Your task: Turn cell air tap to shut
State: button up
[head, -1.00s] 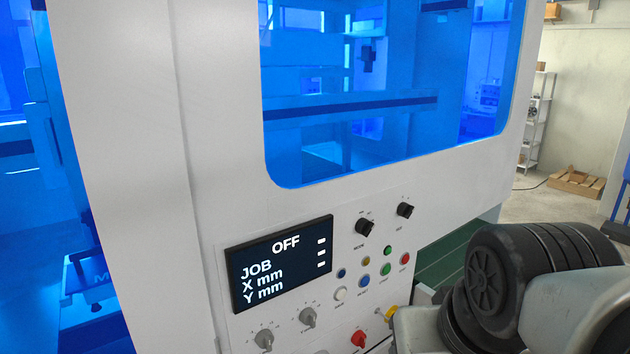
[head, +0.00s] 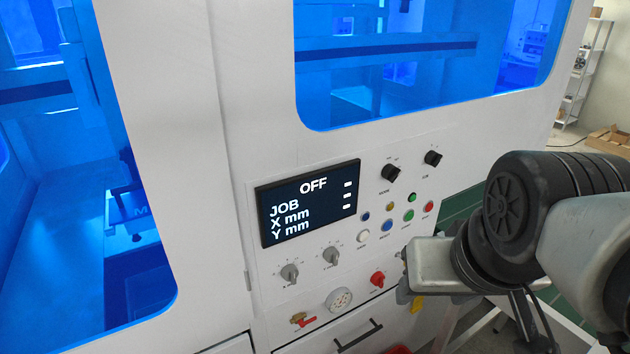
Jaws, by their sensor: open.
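The cell air tap (head: 302,320) appears to be the small brass valve with a red lever, low on the white panel of the machine. Its lever looks close to level, but it is too small to tell the exact angle. A round pressure gauge (head: 339,299) sits just right of it. My gripper (head: 409,294) is at the right, in front of the panel's right edge, clearly apart from the tap. Yellow parts show at its end. Its fingers are small and partly hidden, and nothing is seen held in it.
A display reading OFF (head: 309,203), two grey knobs (head: 310,265), a red rotary switch (head: 377,279) and several coloured buttons sit above the tap. A drawer with a dark handle (head: 358,336) lies below. Room in front of the tap looks clear.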

aim_at(301, 323)
jog(key=u, duration=0.75)
jog(key=j+z, duration=0.15)
